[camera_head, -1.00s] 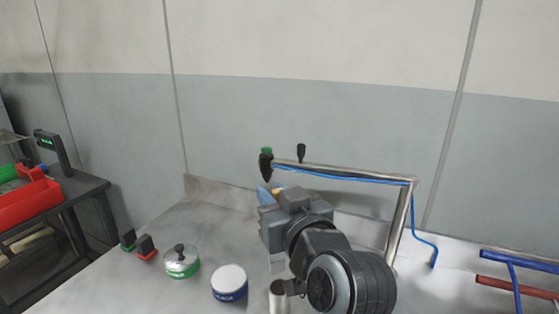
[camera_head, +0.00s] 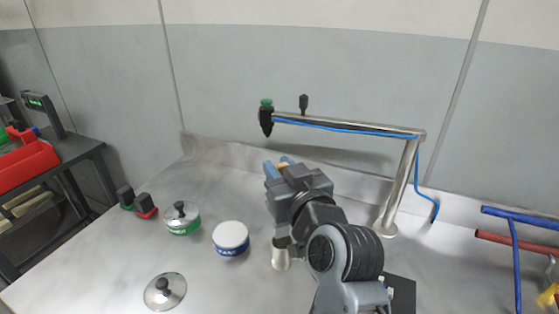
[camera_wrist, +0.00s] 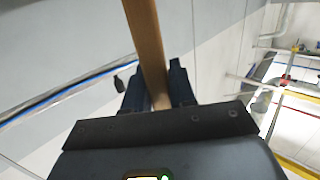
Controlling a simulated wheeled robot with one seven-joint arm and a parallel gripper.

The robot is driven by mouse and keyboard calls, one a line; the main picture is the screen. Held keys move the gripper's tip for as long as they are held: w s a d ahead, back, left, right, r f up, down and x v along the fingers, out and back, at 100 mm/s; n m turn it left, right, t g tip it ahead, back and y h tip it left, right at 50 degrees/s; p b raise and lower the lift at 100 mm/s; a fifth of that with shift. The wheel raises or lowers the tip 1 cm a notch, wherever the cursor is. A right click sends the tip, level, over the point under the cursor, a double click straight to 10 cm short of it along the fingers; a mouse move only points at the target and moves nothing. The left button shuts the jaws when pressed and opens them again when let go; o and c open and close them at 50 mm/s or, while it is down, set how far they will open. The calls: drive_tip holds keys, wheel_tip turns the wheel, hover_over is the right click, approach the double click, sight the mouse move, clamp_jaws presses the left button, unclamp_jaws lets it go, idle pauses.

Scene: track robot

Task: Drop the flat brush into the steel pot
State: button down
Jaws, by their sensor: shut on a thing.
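My gripper (camera_head: 278,170) is shut on the flat brush, raised above the bench below the end of the steel swing arm. In the wrist view, the brush's wooden handle (camera_wrist: 146,40) stands between the two dark fingers (camera_wrist: 157,84) and runs out of the top of the picture. Its bristles are not visible. In the head view only a small orange-tan bit of the brush (camera_head: 286,162) shows by the blue fingertips. The small steel pot (camera_head: 281,258) stands upright on the bench, in the picture below my gripper and partly covered by my arm.
A blue-banded tub (camera_head: 230,239) and a green-banded tin (camera_head: 182,219) with a knobbed lid stand left of the pot. A loose lid (camera_head: 165,291) lies nearer. The steel swing arm (camera_head: 350,128) with a blue hose reaches over the bench behind.

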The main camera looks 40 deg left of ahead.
drive_tip(key=shift+f+b, duration=0.9)
drive_tip(key=shift+f, duration=0.85)
drive_tip(key=c, duration=0.8)
unclamp_jaws()
drive_tip(key=shift+c, duration=0.2)
drive_tip(key=v, duration=1)
drive_tip(key=shift+f+p, duration=0.25)
drive_tip(key=shift+p, duration=0.1)
drive_tip(key=shift+d, duration=0.15)
